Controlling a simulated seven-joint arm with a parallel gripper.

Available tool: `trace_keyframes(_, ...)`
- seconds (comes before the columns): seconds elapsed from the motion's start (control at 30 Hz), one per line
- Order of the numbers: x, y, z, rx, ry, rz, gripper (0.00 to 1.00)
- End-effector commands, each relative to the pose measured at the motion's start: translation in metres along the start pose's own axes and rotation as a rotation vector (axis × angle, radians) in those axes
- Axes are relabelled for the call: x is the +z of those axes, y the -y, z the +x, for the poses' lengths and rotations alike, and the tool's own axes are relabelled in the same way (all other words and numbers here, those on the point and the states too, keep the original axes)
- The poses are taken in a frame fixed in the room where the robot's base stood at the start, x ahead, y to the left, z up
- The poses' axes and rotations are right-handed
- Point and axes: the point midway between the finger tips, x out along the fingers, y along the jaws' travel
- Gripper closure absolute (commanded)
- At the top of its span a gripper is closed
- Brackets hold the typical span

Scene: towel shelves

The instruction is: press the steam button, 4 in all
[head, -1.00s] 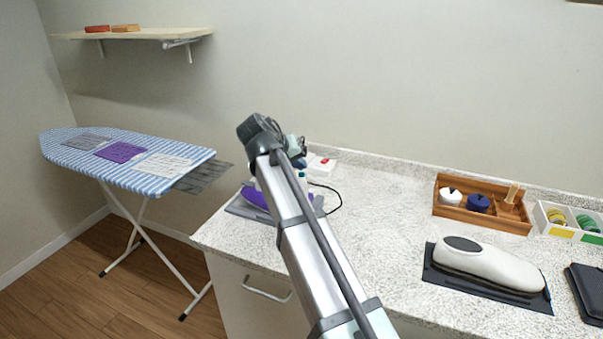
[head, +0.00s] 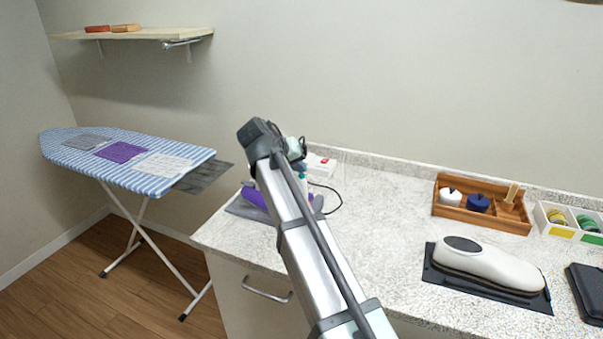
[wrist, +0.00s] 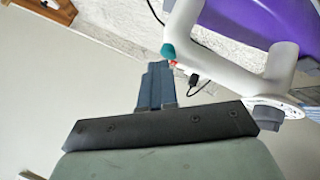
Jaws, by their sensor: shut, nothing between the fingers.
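The iron (head: 250,196), with a purple body and white handle, rests on a grey pad (head: 240,209) at the counter's left end. My arm hides much of it in the head view. In the wrist view the iron (wrist: 240,20) fills the upper right. Its teal button (wrist: 168,51) sits at the tip of the white handle. My gripper (wrist: 155,72) is shut and empty, its fingertips beside the teal button with a small apparent gap. Contact cannot be told. In the head view my gripper (head: 300,166) is over the iron, partly hidden by my wrist.
A black cord (head: 337,198) curls right of the iron, near a white and red box (head: 321,164). An ironing board (head: 185,181) with folded cloths stands left. A wooden tray (head: 470,222) and a white iron-shaped object (head: 490,268) are right. The middle counter is clear.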

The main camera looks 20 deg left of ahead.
Motion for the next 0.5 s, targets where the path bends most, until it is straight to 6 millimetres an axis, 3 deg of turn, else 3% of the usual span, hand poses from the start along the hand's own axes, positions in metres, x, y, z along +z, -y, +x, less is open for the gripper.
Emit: trace_keyframes(0.5, -0.0055, -0.0048, -0.0071, -0.001, 0.0, 0.001, 1.0)
